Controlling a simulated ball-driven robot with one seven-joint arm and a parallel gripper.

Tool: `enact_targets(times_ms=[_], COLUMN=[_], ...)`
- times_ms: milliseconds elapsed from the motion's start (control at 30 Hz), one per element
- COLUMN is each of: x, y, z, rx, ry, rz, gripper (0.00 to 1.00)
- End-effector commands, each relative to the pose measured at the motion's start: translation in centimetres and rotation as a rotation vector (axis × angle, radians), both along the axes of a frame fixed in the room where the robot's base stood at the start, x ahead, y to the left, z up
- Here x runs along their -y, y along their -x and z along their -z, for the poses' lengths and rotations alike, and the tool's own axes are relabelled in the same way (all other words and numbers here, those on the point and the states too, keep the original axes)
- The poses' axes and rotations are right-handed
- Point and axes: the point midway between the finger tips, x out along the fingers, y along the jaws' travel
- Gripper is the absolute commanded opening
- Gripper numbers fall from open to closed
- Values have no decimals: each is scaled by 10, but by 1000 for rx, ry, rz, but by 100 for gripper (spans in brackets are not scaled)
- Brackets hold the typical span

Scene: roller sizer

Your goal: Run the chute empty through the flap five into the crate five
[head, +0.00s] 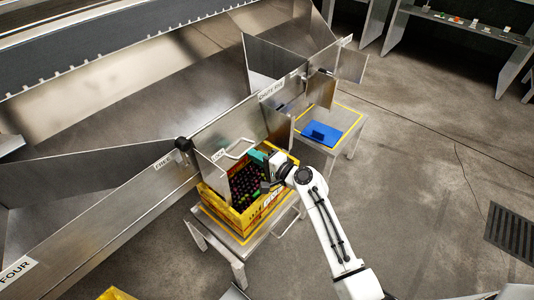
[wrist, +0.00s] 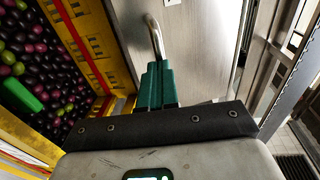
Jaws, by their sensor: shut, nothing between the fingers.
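The yellow crate (head: 262,213) stands on a metal stand under the chute end. It holds many dark purple fruits with some green ones; its yellow wall also shows in the wrist view (wrist: 88,40). The metal flap (head: 213,178) with a bent bar handle (head: 240,147) is at the chute's end above the crate. My gripper (head: 257,157) is shut and empty, with its green fingers (wrist: 155,78) at the handle (wrist: 153,35). Whether they touch it I cannot tell. How far the flap stands open is unclear.
The metal chute (head: 230,125) runs behind the flap. A second stand to the right holds a blue tray-like object (head: 321,133). A side panel marked FOUR (head: 15,271) is at lower left. The floor (head: 430,190) to the right is open, with a grate (head: 511,230).

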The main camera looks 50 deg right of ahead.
Motion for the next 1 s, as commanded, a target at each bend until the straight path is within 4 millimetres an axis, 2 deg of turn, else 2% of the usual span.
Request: enact_targets(times_ms=[33,300,467,1000], x=[0,-1,-1,-2], y=[-3,-17,-25,-41], z=[13,23,26,30], rx=[23,140,203,199], ry=[0,-6,-7,-6], rz=[0,0,0,0], gripper=[0,0,0,0])
